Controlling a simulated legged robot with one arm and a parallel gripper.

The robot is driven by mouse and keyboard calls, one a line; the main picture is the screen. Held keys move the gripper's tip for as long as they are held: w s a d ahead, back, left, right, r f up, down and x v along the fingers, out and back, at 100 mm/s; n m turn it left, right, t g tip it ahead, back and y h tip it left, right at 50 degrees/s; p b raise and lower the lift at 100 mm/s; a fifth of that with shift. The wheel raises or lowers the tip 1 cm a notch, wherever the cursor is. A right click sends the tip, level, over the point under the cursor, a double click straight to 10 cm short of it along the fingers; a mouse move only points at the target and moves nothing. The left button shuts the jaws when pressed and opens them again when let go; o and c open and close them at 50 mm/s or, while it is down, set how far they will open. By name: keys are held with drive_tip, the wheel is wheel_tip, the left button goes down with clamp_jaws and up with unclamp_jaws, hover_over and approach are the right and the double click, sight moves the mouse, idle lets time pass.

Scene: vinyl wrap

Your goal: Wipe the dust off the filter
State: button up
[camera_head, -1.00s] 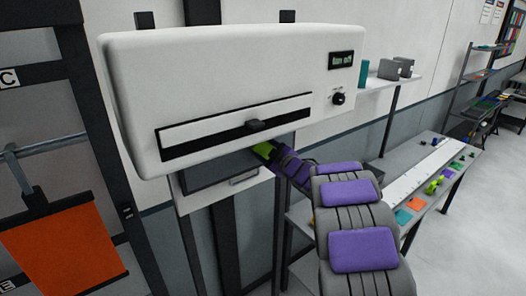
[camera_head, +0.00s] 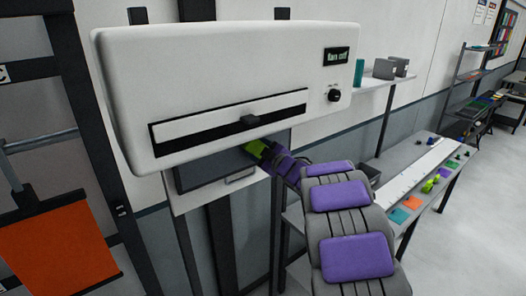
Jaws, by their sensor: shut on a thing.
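A dark grey flat panel (camera_head: 212,172), which looks like the filter, sits in a white frame under the large white machine (camera_head: 225,75). The machine's lower edge hides part of the panel, and I cannot make out dust on it. My arm, grey with purple pads, reaches up from the bottom right. My gripper (camera_head: 256,151) is at the panel's right end, just below the machine. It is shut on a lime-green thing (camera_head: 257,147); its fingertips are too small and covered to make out. I cannot tell whether the lime-green thing touches the panel.
The machine has a slot with a black handle (camera_head: 250,121), a small display (camera_head: 337,56) and a black knob (camera_head: 334,96). An orange sheet (camera_head: 60,255) hangs at the left. A bench (camera_head: 440,155) with small coloured items stands at the right. The floor beyond it is clear.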

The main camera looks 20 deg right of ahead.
drive_tip(key=shift+s+a+f+b, duration=0.1)
drive_tip(key=shift+s+a+b, duration=0.15)
drive_tip(key=shift+a+b, duration=0.4)
drive_tip(key=shift+s+a+b, duration=0.3)
drive_tip(key=shift+a, duration=0.7)
drive_tip(key=shift+s+a+f+b, duration=0.1)
drive_tip(key=shift+s+a+b, duration=0.15)
drive_tip(key=shift+a+b, duration=0.4)
drive_tip(key=shift+s+a+r+b, duration=0.1)
drive_tip(key=shift+s+a+b, duration=0.35)
drive_tip(key=shift+a, duration=0.8)
drive_tip(key=shift+s+a+r+b, duration=0.1)
drive_tip(key=shift+s+a+b, duration=0.35)
drive_tip(key=shift+a, duration=0.8)
drive_tip(key=shift+s+a+r+b, duration=0.1)
drive_tip(key=shift+s+a+b, duration=0.15)
drive_tip(key=shift+a+b, duration=0.7)
drive_tip(key=shift+s+a+f+p, duration=0.1)
drive_tip(key=shift+a+f+p, duration=0.1)
drive_tip(key=shift+p, duration=0.1)
drive_tip(key=shift+s+d, duration=0.1)
drive_tip(key=shift+s, duration=0.2)
approach(220, 156)
drive_tip(key=shift+w, duration=0.15)
drive_tip(key=shift+p+v, duration=0.4)
drive_tip(key=shift+v, duration=1)
